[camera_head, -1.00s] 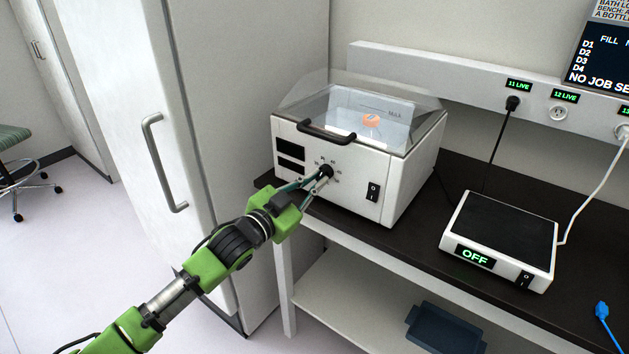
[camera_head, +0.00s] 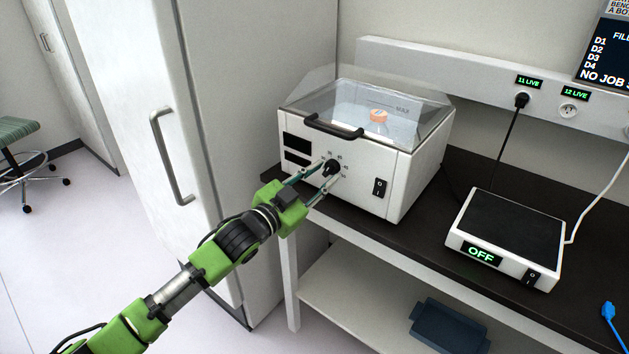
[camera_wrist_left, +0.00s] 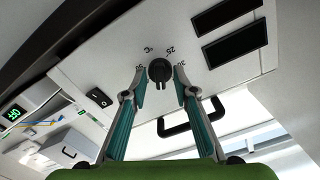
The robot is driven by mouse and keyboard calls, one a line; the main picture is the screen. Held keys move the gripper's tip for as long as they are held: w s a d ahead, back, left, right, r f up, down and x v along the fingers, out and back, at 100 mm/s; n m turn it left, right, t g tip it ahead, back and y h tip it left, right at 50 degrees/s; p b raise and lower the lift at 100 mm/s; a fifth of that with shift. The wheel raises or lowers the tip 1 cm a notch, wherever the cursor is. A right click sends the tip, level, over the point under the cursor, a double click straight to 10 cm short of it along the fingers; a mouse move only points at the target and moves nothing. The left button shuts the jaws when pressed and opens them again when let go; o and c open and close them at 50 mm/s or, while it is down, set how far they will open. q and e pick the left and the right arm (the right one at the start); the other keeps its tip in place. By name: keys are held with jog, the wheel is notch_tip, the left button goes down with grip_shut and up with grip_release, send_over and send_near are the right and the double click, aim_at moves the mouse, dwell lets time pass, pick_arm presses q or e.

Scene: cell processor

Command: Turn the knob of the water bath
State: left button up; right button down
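The water bath (camera_head: 360,187) is a white box with a clear lid, standing on the dark bench. Its black knob (camera_head: 333,167) is on the front panel, with number marks around it. My left gripper (camera_head: 325,176) is in front of the panel, with its fingers apart. In the left wrist view the knob (camera_wrist_left: 159,71) shows ahead of the gap between the two fingertips (camera_wrist_left: 160,90), with space on both sides, and neither finger touches it. My right gripper is not in view.
A black power switch (camera_head: 380,187) is right of the knob. A lid handle (camera_head: 334,127) juts out above it. A tall white cabinet (camera_head: 240,120) stands close on the left. A hotplate reading OFF (camera_head: 505,240) is on the bench to the right.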

pick_arm(q)
jog(key=v, duration=1.2)
jog(key=w+a+f+n+g+y, duration=0.1)
jog(key=a+f+n+y, duration=0.3)
jog(key=f, duration=0.7)
jog(key=w+a+f+n+y, duration=0.15)
jog(key=a+f, duration=0.35)
jog(key=f, duration=0.7)
jog(key=s+a+f+n+g+y, duration=0.1)
jog(key=s+a+f, duration=0.1)
jog(key=s+f, duration=0.35)
jog(key=s+a+f+g+y, duration=0.1)
jog(key=s+a+f+g, duration=0.15)
jog(key=f, duration=0.65)
jog(key=s+a+f+n+g+y, duration=0.1)
jog(key=s+a+f, duration=0.15)
jog(key=f, duration=0.45)
jog(key=s+a+f+n+g+y, duration=0.15)
jog(key=s+f+g, duration=0.25)
jog(key=s+f, duration=1.4)
jog(key=s+f+g, duration=0.2)
jog(key=s, duration=1.1)
jog(key=s+d+f+g, duration=0.1)
jog(key=s+f+g, duration=0.1)
jog(key=s, duration=1.1)
jog(key=shift+s+d+f+n+y, duration=0.3)
jog(key=shift+f+n, duration=0.1)
jog(key=shift+f, duration=0.35)
